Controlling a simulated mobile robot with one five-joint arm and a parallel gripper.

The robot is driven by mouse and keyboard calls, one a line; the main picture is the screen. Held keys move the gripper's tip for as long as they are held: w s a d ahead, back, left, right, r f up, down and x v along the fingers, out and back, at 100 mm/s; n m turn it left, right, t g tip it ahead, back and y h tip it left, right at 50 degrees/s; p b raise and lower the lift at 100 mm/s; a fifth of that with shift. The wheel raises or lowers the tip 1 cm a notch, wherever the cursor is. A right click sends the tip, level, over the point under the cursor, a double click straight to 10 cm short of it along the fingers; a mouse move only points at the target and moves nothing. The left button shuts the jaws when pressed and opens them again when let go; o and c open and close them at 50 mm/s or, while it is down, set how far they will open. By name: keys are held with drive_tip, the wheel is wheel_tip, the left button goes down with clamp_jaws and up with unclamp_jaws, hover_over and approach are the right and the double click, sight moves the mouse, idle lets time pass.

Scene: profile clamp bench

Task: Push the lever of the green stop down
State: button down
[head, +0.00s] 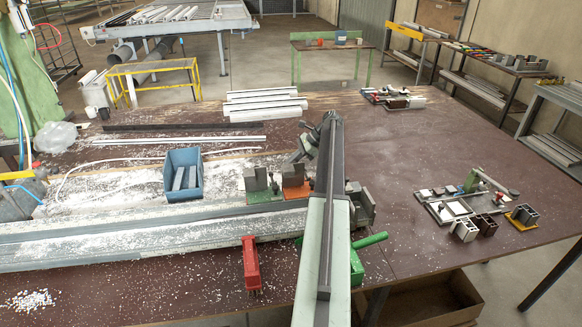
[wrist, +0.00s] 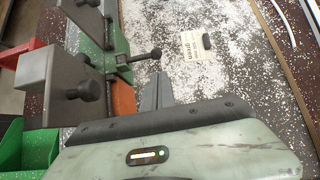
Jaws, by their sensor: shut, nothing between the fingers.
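The green stop (head: 263,193) has a green base and a grey block, and stands on the bench beside the orange stop (head: 295,190). In the wrist view the green stop (wrist: 95,45) is at the upper left, partly hidden by its block. A dark lever (wrist: 140,57) with a round black knob sticks out from it to the right. The orange stop (wrist: 122,96) shows below it. My gripper (wrist: 158,78) is shut and empty. Its tips appear just below the knob in the wrist view, with a small gap in the picture. In the head view it is near the orange stop.
A blue bin (head: 183,175) stands left of the stops. White chips cover the bench around a printed label (wrist: 195,48).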

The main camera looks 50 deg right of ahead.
sight(272, 179)
drive_tip(key=b+x, duration=0.3)
drive_tip(key=x, duration=0.3)
drive_tip(key=shift+w+a+f+b, duration=0.15)
drive_tip(key=shift+a+f+b, duration=0.15)
drive_tip(key=shift+b, duration=0.1)
drive_tip(key=shift+r+p, duration=0.9)
drive_tip(key=shift+r, duration=0.05)
